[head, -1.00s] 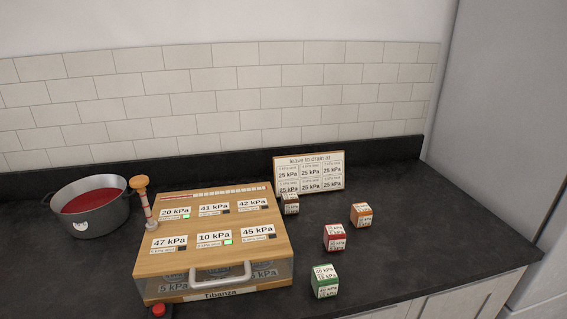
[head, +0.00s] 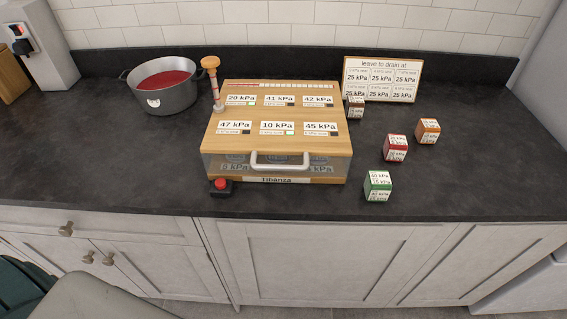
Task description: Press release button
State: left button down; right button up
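A red button on a small dark base (head: 221,185) sits on the counter, at the front left corner of a wooden box (head: 340,143). The box has a metal handle (head: 280,165) on its front and a label reading "Tibanza". Its top carries several kPa labels, such as 20, 41, 42, 47, 10 and 45. Small green lights show beside the 20 kPa and 10 kPa labels. A pump-like post with an orange knob (head: 210,64) stands at the box's left side. Neither of my grippers is in view.
A grey pot (head: 174,99) with red contents stands left of the box. A "leave to drain at" sign (head: 382,62) stands behind right. Green (head: 378,187), red (head: 395,148), orange (head: 428,130) and brown (head: 355,107) labelled cubes sit right. The front counter edge is clear.

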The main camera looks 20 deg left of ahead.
aim_at(221, 183)
jog(key=i+j+u, duration=0.1)
jog(key=u, duration=1)
